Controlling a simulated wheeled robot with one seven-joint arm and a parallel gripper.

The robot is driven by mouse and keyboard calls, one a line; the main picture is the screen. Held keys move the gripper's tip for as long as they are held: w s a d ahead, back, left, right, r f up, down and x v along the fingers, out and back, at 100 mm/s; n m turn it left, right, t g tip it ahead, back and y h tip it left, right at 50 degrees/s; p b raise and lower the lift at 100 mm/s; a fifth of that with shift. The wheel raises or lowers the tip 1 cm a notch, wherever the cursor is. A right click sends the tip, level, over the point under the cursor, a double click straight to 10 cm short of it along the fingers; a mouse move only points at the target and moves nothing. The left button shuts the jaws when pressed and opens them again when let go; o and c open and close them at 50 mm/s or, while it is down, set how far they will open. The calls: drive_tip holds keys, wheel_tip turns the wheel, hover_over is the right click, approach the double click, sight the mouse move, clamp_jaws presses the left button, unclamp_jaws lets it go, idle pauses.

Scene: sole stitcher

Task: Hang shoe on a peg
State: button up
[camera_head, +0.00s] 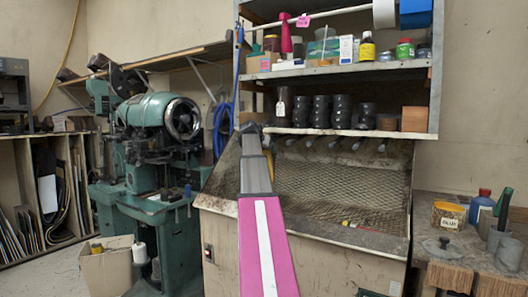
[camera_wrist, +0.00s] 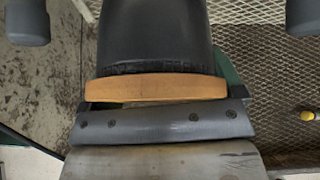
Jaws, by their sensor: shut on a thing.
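In the wrist view a black shoe (camera_wrist: 155,35) with a tan band (camera_wrist: 155,87) along its lower edge fills the upper middle; the rest of it runs out of the frame. My gripper (camera_wrist: 160,112) is at the band and shut on the shoe; its exact grip is hard to make out. Rounded grey peg ends (camera_wrist: 27,20) appear at both upper corners, apart from the shoe. In the head view a row of grey pegs (camera_head: 335,142) runs under the shelf. My arm reaches up to the left end of this row and hides the shoe.
Wire mesh (camera_head: 335,190) slopes below the pegs. The shelf (camera_head: 340,72) above holds dark stacked pieces (camera_head: 340,110), bottles and boxes. A green machine (camera_head: 150,130) stands left. A workbench (camera_head: 440,240) with pots stands right. The mesh is mostly clear.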

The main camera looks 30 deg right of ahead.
drive_tip(key=shift+d+f, duration=0.15)
drive_tip(key=shift+f, duration=0.1)
drive_tip(key=o, duration=1.4)
drive_tip(key=v, duration=1.1)
